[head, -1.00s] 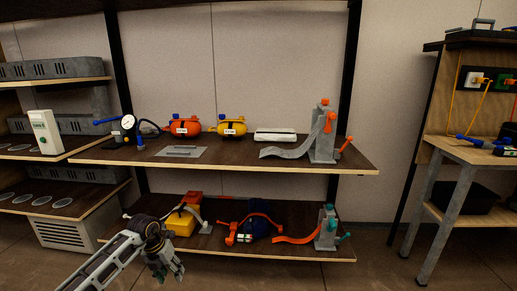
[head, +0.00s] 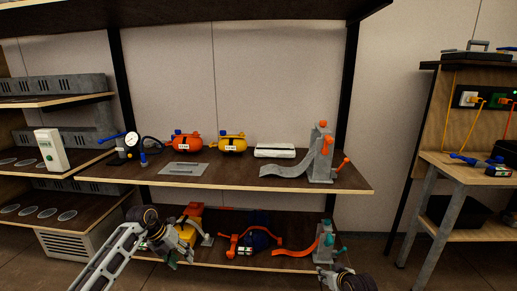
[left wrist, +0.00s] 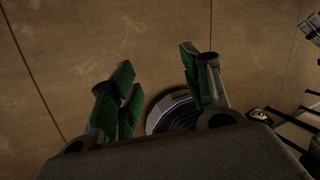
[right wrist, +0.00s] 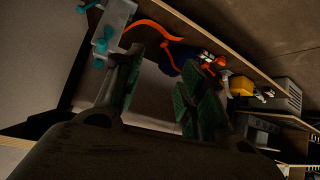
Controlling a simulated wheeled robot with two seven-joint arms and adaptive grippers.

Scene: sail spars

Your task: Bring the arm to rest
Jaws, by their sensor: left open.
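My left gripper (head: 175,250) is in front of the lower shelf in the head view, on the left. My right gripper (head: 328,279) shows at the bottom of the head view, in front of the grey clamp on the lower shelf. In the right wrist view its fingers (right wrist: 155,95) are spread and nothing is held between them.
The upper shelf (head: 110,172) holds a gauge (head: 128,143), an orange tank (head: 187,143), a yellow tank (head: 232,143) and a grey clamp (head: 320,155). The lower shelf holds a yellow-orange item and a teal-handled clamp (head: 325,245). A workbench (head: 455,170) stands right.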

